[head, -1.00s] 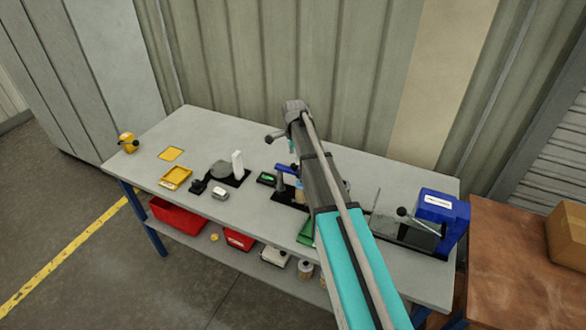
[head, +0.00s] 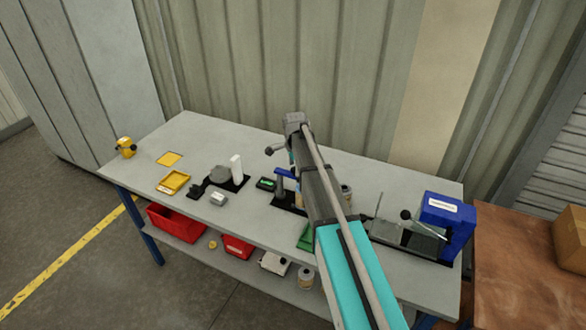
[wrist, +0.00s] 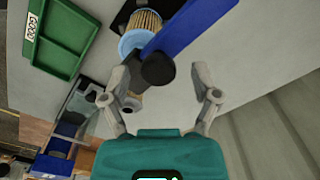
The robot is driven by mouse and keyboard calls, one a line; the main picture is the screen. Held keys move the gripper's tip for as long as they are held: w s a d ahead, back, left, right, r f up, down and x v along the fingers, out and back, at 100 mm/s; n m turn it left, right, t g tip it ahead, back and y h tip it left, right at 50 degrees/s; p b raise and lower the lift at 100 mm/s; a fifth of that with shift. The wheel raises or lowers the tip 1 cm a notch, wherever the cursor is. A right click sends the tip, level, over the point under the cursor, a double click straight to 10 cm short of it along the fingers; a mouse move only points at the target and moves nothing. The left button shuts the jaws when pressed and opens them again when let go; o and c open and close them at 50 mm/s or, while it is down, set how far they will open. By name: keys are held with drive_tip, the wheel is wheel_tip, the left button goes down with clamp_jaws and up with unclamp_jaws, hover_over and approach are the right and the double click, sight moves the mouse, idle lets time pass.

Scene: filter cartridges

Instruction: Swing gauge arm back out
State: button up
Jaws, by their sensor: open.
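The blue gauge arm (wrist: 188,28) runs from a dark round post top (wrist: 157,69) toward the upper right in the wrist view. It passes beside a pleated filter cartridge (wrist: 139,35) with a blue end and partly covers it. In the head view the blue gauge arm (head: 285,173) shows just left of my arm. My gripper (wrist: 161,82) is open in the wrist view, its fingers on either side of the post top and gauge arm's end. I cannot tell if they touch.
A green tray marked GOOD (wrist: 72,18) lies left of the cartridge in the wrist view. A blue box-shaped unit (head: 446,213) stands at the bench's right end. A yellow tray (head: 173,183) sits at the left. The bench's back strip (head: 225,130) is clear.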

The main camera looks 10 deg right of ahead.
clamp_jaws()
drive_tip(key=shift+a, duration=0.15)
drive_tip(key=shift+d, duration=0.3)
